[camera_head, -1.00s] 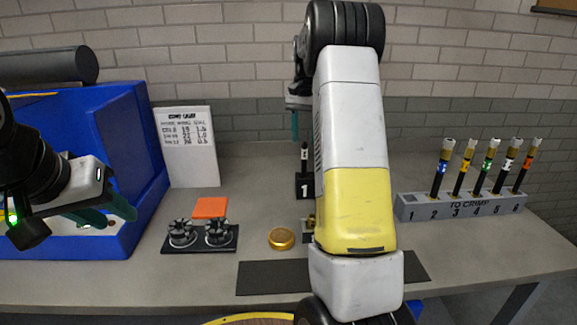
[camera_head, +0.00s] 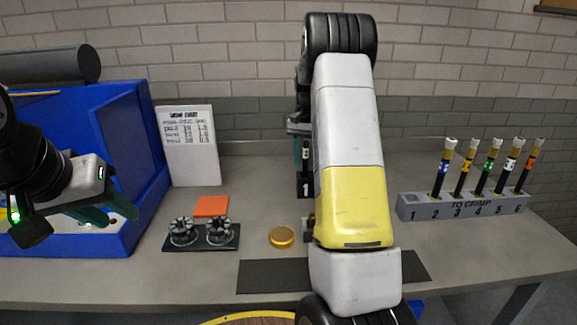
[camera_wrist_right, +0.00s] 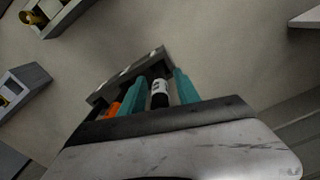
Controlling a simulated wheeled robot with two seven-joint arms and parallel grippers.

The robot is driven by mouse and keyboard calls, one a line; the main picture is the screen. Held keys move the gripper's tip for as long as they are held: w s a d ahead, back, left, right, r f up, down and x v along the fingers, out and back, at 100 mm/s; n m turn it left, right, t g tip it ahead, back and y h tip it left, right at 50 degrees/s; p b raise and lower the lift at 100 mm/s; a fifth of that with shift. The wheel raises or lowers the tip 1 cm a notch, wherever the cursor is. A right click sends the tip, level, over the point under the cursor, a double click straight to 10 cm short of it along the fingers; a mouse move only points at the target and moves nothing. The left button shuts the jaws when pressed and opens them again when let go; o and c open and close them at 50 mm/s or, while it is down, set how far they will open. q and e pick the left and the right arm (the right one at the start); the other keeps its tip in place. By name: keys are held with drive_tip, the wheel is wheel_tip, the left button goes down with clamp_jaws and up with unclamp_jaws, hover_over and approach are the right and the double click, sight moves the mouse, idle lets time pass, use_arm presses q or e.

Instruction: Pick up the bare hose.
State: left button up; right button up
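The bare hose is a short black piece with a white band, standing in a dark holder marked 1 (camera_head: 304,186) at mid-table. In the right wrist view the hose (camera_wrist_right: 159,92) lies between the teal fingers of my right gripper (camera_wrist_right: 160,92), with narrow gaps seeming to show on both sides. My right gripper (camera_head: 302,150) is pointed down over the holder in the head view, partly hidden by my arm. My left gripper (camera_head: 108,215) is open and empty in front of the blue machine at the left.
A grey TO CRIMP rack (camera_head: 460,205) holds several hoses with gold ends at the right; its place 1 is empty.

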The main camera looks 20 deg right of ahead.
clamp_jaws()
